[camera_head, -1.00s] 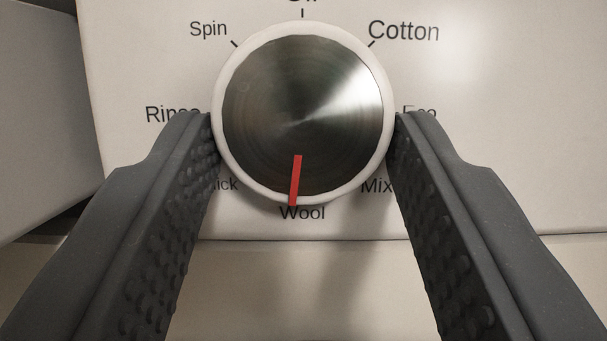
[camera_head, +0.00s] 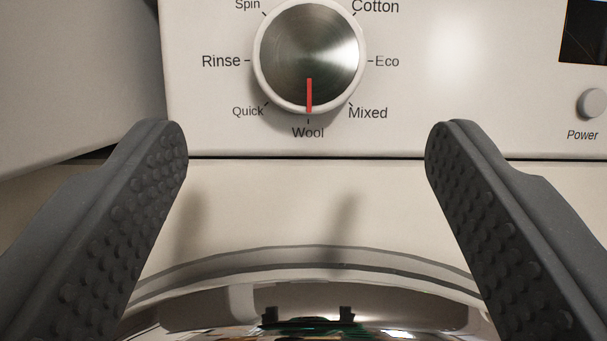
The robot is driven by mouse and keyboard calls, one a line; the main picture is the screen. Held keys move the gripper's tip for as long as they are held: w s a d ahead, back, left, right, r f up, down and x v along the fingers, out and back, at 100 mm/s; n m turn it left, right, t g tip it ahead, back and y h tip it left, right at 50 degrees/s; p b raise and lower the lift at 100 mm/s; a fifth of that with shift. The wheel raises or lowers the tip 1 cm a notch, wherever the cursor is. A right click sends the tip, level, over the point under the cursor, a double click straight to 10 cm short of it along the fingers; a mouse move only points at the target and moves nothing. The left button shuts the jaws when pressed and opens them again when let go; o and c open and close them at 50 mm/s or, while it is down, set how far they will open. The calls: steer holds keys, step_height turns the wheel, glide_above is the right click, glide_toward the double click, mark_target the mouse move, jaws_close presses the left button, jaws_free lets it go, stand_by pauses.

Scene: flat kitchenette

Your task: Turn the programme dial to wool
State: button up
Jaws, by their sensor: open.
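The programme dial (camera_head: 309,50) is a round brushed-metal knob with a white rim, on the white front panel of the washing machine (camera_head: 210,120). Its red pointer (camera_head: 309,96) points straight down at the label Wool (camera_head: 308,132). Spin, Rinse, Quick, Mixed, Eco and Cotton are printed around it. My gripper (camera_head: 306,160) is open wide and empty. Its two dark, studded fingers are below the dial, one to each side and apart from it.
The shiny round door rim (camera_head: 310,260) bulges below the panel, between my fingers. A grey power button (camera_head: 593,104) and a dark display (camera_head: 585,30) are at the right. A pale surface (camera_head: 70,80) stands at the left.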

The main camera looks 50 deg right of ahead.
steer(key=b+v, duration=0.8)
steer(key=b, duration=0.3)
stand_by(0.3)
steer(key=shift+s, duration=0.1)
stand_by(0.3)
